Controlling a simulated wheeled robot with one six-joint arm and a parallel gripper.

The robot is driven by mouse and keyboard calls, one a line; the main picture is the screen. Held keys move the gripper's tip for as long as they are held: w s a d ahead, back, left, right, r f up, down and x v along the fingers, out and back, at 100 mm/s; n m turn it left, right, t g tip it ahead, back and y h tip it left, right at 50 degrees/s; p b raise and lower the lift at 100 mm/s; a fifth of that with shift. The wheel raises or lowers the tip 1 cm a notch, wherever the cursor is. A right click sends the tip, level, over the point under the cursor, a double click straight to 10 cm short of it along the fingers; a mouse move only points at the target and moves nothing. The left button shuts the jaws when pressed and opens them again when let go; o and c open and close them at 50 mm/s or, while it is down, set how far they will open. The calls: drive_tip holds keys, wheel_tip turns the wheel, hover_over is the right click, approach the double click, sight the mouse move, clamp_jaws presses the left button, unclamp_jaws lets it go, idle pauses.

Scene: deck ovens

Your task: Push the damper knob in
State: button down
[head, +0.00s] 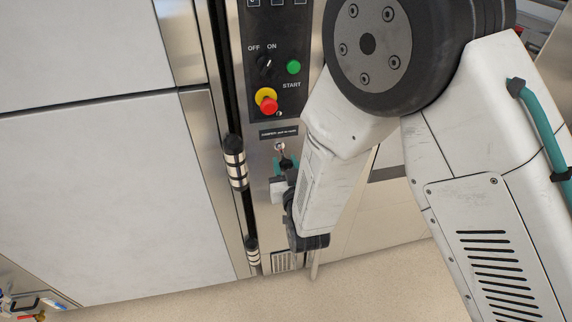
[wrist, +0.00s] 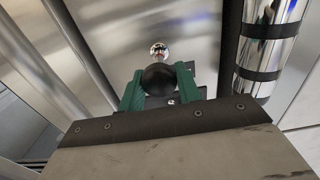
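The damper knob is a black ball (wrist: 158,79) in front of a round chrome fitting (wrist: 159,50) on the steel panel. In the head view the knob (head: 287,163) is small and partly hidden, just below the label plate reading DAMPER (head: 279,132). My gripper (wrist: 160,84) has a green finger on each side of the ball, and both seem to touch it. In the head view my gripper (head: 286,166) is at the panel, with teal fingertips around the knob. The shaft behind the ball is mostly hidden, so its length cannot be told.
Above the label is a control panel (head: 258,85) with an OFF/ON switch, a green START button (head: 293,67) and a red and yellow stop button (head: 268,104). A banded chrome cylinder (wrist: 266,45) stands close right of my gripper. A large pale door (head: 100,200) lies left.

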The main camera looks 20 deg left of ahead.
sight(287, 168)
drive_tip(key=x, duration=0.2)
drive_tip(key=shift+w+a, duration=0.2)
drive_tip(key=shift+w, duration=0.1)
drive_tip(key=c, duration=1)
unclamp_jaws()
drive_tip(key=shift+s+d, duration=0.1)
drive_tip(key=v, duration=0.7)
drive_tip(key=shift+s, duration=0.3)
